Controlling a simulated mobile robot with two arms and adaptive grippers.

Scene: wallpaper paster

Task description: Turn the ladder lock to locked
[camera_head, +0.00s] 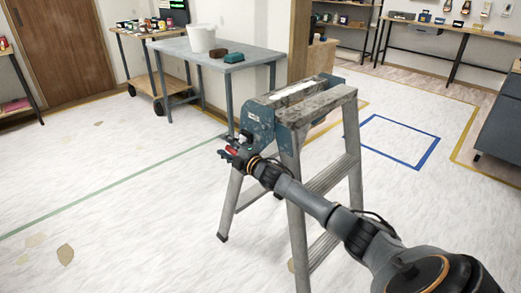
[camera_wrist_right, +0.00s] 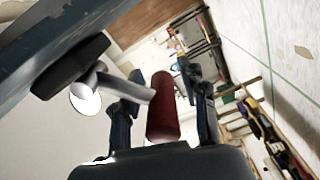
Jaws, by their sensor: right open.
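The stepladder (camera_head: 297,200) stands open in the middle of the head view, with a worn top and a blue side bracket (camera_head: 258,113). The ladder lock has a red grip (camera_head: 232,150), a small patch in the head view. In the right wrist view the red grip (camera_wrist_right: 162,108) is an upright cylinder, joined by a pale lever (camera_wrist_right: 128,87) to a dark round hub (camera_wrist_right: 70,66) on the ladder. My right gripper (camera_wrist_right: 164,80) is open, with a finger on each side of the red grip. It also shows in the head view (camera_head: 228,154). My left gripper is out of view.
A grey table (camera_head: 240,53) with a white bucket (camera_head: 201,38) stands behind the ladder. A wooden cart (camera_head: 150,40) and door are at the back left. A blue taped square (camera_head: 424,157) lies right of the ladder.

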